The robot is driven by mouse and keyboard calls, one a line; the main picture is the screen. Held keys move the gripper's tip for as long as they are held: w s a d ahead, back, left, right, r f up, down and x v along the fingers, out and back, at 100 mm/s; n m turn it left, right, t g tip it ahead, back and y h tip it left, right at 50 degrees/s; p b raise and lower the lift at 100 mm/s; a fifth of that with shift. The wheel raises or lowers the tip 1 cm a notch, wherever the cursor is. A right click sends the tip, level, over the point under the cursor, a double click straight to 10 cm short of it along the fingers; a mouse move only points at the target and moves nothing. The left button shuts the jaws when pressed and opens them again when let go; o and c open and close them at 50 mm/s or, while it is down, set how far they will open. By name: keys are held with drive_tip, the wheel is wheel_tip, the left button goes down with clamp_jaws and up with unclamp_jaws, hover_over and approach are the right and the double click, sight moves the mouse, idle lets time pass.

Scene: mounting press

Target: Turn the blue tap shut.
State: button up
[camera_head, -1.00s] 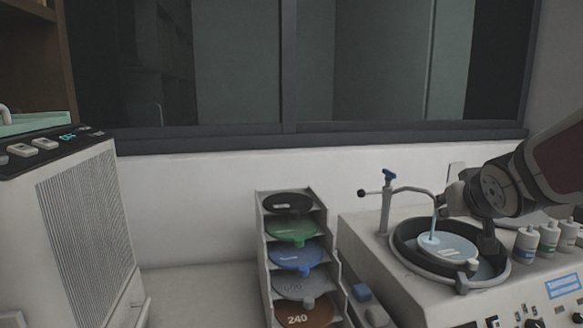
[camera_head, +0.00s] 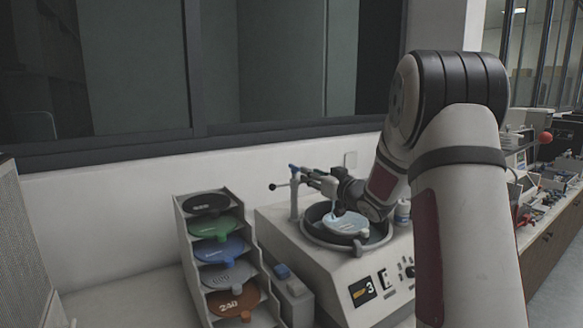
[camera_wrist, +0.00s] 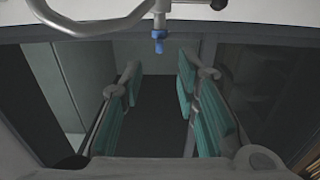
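The blue tap (camera_head: 293,168) sits on top of a thin upright post at the back left of the grinding machine (camera_head: 280,222). A pale blue streak, seemingly water, drops from the spout area onto the disc (camera_head: 346,223) in the round bowl. My gripper (camera_head: 311,175) is just right of the tap, pointing left towards it. In the wrist view, the blue tap (camera_wrist: 159,41) hangs upside down at top centre, beyond the fingertips and roughly in line with the gap. My gripper (camera_wrist: 158,75) with its teal pads is open and empty. No contact with the tap shows.
A rack (camera_head: 190,250) of coloured discs stands left of the machine. A black-knobbed side rod (camera_head: 273,187) sticks out left from the post. The curved spout (camera_wrist: 95,25) lies close by in the wrist view.

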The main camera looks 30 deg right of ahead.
sight(294, 166)
drive_tip(key=w, duration=1)
drive_tip(key=shift+w+a, duration=0.15)
drive_tip(key=shift+w, duration=0.2)
drive_tip(key=shift+c, duration=0.3)
clamp_jaws()
